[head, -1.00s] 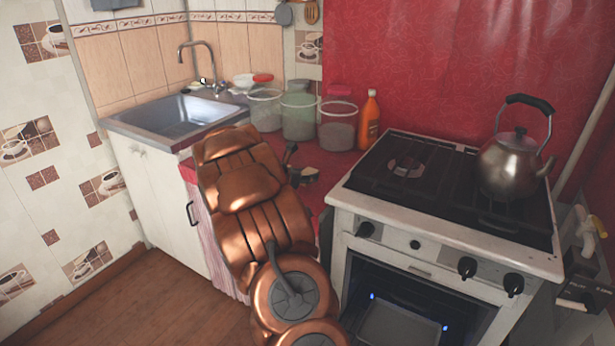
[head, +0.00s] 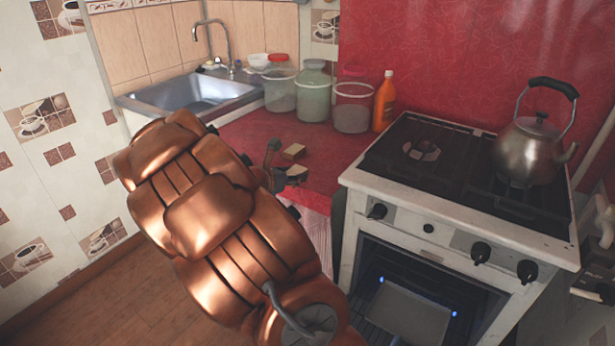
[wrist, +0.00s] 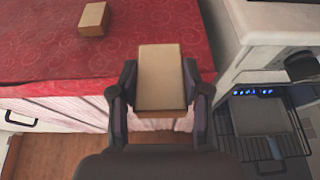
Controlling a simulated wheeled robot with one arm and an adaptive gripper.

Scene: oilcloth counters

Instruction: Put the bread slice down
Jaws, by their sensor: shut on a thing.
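A bread slice (wrist: 162,80), pale with a brown crust, is held between the two dark fingers of my gripper (wrist: 160,88) in the wrist view. In the head view the held slice (head: 297,171) shows just beyond my gripper (head: 281,176), partly hidden by it. In the wrist view it overlaps the front edge of the red counter (wrist: 50,55); its exact height above the counter is hard to tell. A second, similar slice (wrist: 94,19) lies on the counter, farther back and to the left. It also shows in the head view (head: 293,151).
The stove (head: 455,215) with a kettle (head: 530,150) and open oven stands right of the counter. Several jars (head: 313,95) and an orange bottle (head: 384,105) line the back wall. A sink (head: 195,92) is at left. Bare red counter surrounds the second slice.

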